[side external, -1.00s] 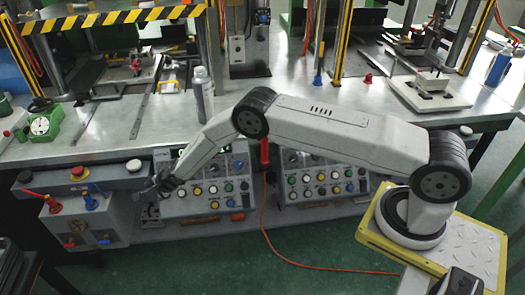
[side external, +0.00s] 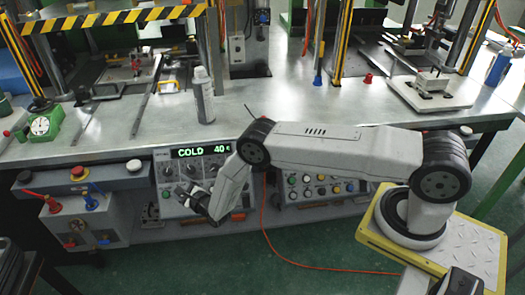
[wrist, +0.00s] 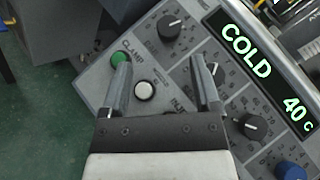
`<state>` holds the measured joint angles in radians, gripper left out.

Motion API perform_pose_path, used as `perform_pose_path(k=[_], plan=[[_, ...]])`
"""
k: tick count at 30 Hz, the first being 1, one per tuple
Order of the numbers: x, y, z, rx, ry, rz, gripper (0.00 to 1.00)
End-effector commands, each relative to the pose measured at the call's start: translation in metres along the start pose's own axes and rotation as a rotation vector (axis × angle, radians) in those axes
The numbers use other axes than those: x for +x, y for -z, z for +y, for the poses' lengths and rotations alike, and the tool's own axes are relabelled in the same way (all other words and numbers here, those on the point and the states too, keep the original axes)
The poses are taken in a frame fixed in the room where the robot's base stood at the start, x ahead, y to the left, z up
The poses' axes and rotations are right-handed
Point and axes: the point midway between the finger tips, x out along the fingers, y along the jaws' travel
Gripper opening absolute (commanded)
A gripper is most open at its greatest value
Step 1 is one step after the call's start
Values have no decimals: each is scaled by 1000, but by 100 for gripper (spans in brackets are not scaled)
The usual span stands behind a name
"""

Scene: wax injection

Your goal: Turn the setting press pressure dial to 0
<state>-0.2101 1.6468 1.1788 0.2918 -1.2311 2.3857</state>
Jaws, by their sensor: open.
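The left control panel (side external: 162,178) has a lit display (side external: 201,151) reading COLD 40 C. In the wrist view, the panel carries a black dial (wrist: 169,27) at the top, another dial (wrist: 214,73) partly hidden by my right finger, a third black dial (wrist: 256,127) below the display and a blue knob (wrist: 290,171) at the lower right. Small labels are too blurred to tell which is the pressure dial. My gripper (wrist: 161,65) is open and empty in front of the panel, its fingers on either side of a white button (wrist: 145,91). It also shows in the side view (side external: 184,192).
A green button (wrist: 119,58) is close to my left finger. A second control panel (side external: 322,188) is to the right. A spray can (side external: 203,95) stands on the metal bench (side external: 270,105) above.

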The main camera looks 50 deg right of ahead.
Motion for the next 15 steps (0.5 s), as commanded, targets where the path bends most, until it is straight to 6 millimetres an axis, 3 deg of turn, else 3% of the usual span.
perform_pose_path(k=[15], plan=[[-3,4,-6,20,49,-9,80]])
